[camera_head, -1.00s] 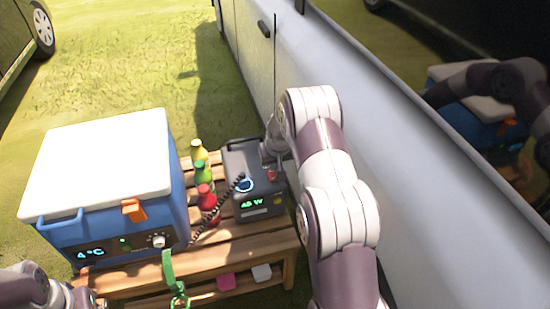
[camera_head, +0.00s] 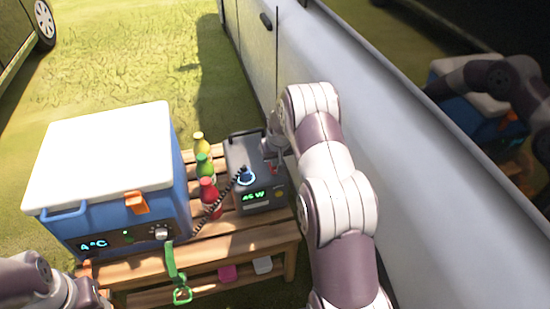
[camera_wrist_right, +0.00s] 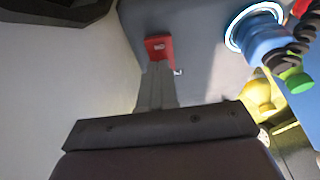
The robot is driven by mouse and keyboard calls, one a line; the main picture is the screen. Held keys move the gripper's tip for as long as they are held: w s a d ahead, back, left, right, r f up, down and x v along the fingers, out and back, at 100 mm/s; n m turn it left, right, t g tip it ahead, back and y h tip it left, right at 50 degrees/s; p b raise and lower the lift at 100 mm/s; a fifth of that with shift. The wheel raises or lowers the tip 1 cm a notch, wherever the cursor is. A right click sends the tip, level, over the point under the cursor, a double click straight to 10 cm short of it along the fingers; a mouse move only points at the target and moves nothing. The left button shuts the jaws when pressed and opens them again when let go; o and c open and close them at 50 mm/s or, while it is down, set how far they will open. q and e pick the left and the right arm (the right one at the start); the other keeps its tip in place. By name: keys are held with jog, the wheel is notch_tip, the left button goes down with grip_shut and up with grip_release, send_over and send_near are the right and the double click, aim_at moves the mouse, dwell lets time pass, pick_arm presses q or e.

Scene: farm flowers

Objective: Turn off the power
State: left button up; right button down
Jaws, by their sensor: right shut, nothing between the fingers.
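The grey power box (camera_head: 246,165) stands on the wooden bench, with a lit display (camera_head: 255,197) that seems to read 45 W. A blue plug (camera_head: 246,177) with a dark coiled cord sits in its glowing ring socket. A small red switch (camera_wrist_right: 158,46) is on the box; in the head view it is a red spot beside my gripper. My right gripper (camera_wrist_right: 157,75) is shut and empty, its tips at the red switch; I cannot tell whether they touch. It also shows over the box in the head view (camera_head: 272,157). My left gripper (camera_head: 92,297) is partly cut off at the lower left.
A blue cooler (camera_head: 70,228) with a white lid stands left of the box. Several bottles (camera_head: 203,167) stand between them. A green strap (camera_head: 172,262) hangs at the bench's (camera_head: 240,237) front. A pale vehicle side (camera_head: 400,145) rises close on the right.

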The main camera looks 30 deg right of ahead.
jog(key=shift+s+a+f, duration=0.15)
jog(key=shift+s+a, duration=0.05)
jog(key=shift+s, duration=0.6)
notch_tip(320, 180, up, 6)
jog(key=p, duration=0.5)
jog(key=shift+s+f, duration=0.15)
jog(key=shift+f, duration=0.05)
jog(key=p+v, duration=0.1)
jog(key=v, duration=0.7)
jog(key=shift+s+a+r, duration=0.15)
jog(key=shift+s+a, duration=0.05)
jog(key=shift+s, duration=0.2)
